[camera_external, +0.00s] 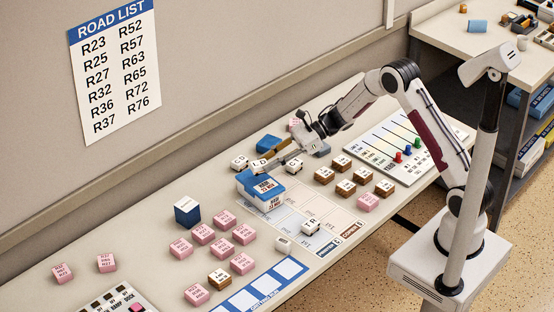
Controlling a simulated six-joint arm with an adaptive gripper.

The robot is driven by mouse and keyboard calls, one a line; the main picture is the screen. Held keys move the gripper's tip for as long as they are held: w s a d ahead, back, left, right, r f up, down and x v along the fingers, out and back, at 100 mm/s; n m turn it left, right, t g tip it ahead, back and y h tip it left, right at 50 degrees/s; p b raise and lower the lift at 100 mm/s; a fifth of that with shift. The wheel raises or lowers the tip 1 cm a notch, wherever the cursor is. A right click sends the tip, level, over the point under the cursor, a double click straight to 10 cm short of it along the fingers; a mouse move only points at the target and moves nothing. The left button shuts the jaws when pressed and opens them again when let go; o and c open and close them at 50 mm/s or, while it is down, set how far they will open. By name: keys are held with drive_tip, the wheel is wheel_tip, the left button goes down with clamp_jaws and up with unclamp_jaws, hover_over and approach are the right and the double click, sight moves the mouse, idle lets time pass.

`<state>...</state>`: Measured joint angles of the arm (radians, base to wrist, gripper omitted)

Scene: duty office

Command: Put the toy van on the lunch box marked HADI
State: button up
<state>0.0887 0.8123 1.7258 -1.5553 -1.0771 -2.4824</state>
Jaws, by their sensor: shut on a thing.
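My gripper (279,161) reaches in from the right over the middle of the table, pointing left and down. It is shut on a small white block-like thing (260,163) with dark letters on top. It may be a toy van, but its shape is too small to tell. Just below it in the picture is a blue box (258,182) with a pale lettered front. I cannot tell whether the two touch. I cannot read the name HADI on any box. Another small white dark-marked piece (310,227) stands on the printed sheet to the right.
A dark blue box with a white top (187,211) stands left among several pink blocks (203,234). Several brown-and-white blocks (346,187) and a board with coloured pegs (398,156) lie right. The left rear table is mostly clear.

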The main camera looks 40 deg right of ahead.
sight(270, 178)
drive_tip(key=shift+f, duration=1.85)
drive_tip(key=shift+f, duration=0.1)
drive_tip(key=o, duration=1.1)
drive_tip(key=shift+c, duration=0.2)
drive_tip(key=shift+d, duration=0.1)
drive_tip(key=v, duration=1.2)
